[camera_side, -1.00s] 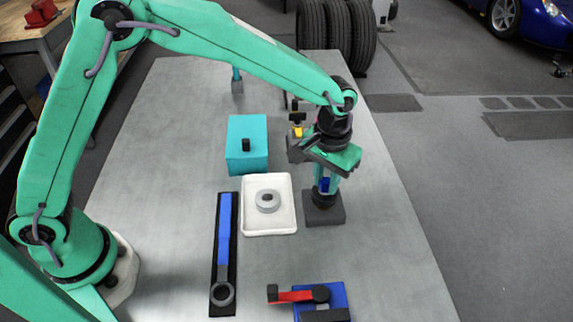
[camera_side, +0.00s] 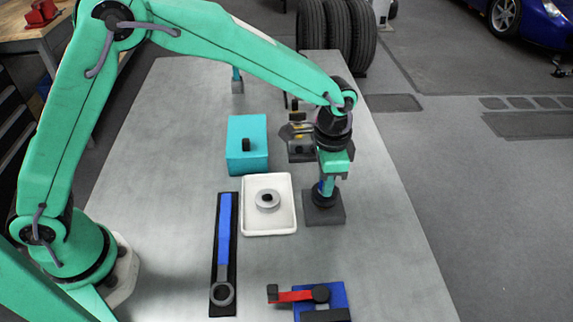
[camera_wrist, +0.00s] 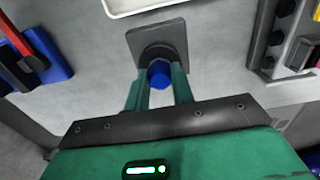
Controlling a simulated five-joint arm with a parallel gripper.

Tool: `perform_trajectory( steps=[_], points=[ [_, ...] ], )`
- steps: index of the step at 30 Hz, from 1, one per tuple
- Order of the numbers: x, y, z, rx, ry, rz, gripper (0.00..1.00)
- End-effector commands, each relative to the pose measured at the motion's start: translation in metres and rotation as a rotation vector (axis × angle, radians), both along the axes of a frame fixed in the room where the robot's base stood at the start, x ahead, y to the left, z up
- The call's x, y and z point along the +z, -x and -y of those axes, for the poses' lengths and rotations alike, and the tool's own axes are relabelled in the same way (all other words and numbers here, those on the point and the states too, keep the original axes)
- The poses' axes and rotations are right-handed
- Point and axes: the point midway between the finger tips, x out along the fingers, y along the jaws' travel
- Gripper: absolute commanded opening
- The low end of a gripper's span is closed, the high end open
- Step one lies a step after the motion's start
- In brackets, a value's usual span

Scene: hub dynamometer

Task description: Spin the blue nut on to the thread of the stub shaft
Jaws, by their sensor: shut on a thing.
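The blue nut (camera_wrist: 159,74) sits between the two green fingers of my gripper (camera_wrist: 158,85) in the wrist view. My gripper (camera_side: 327,186) is shut on it and points down over the stub shaft. In the side view only a sliver of blue shows between the fingers. The stub shaft stands on a dark square base (camera_side: 325,216), whose plate also shows in the wrist view (camera_wrist: 172,35). Its black round lower part (camera_side: 322,200) is just below the fingertips. The nut and fingers hide the thread, so I cannot tell how far the nut is on it.
Left of the base is a white tray (camera_side: 284,227) holding a grey ring (camera_side: 267,201). A blue-handled wrench (camera_side: 224,230) lies farther left. A teal box (camera_side: 247,158) and a dark fixture (camera_side: 299,150) stand behind. A red lever on a blue block (camera_side: 337,294) is in front.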

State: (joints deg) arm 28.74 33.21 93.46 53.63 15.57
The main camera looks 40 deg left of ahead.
Motion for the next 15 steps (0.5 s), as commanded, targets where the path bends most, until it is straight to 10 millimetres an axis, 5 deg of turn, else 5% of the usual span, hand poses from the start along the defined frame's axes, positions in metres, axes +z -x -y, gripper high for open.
perform_trajectory(
  steps=[15],
  points=[
    [0.0007,-0.0015,0.0062,-0.407,0.007,0.014,0.00]
  ],
)
